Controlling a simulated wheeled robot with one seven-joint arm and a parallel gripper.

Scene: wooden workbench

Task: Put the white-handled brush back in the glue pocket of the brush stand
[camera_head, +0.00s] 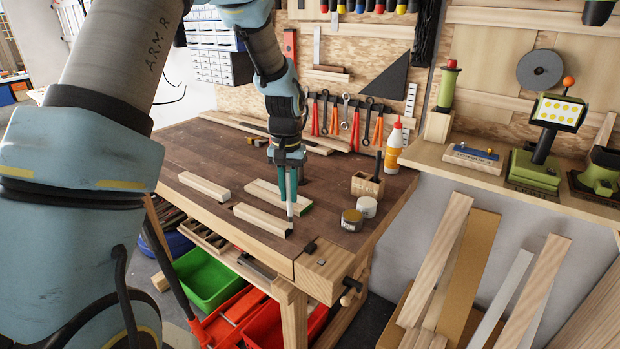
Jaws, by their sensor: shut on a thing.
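My gripper (287,190) points down above the wooden bench top, over the wood strips. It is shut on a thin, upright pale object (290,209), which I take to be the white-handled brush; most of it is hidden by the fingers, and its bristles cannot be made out. The brush stand (367,187) is a small wooden block to the right of my gripper, apart from it. A dark-handled brush (378,164) stands upright in it. Its pockets are too small to tell apart.
Wood strips (204,186) lie on the bench (328,196), some right below my gripper. Two small tins, one dark yellow (352,220) and one pale (367,207), stand in front of the stand. A glue bottle (393,150) stands behind it. Tools hang on the back wall.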

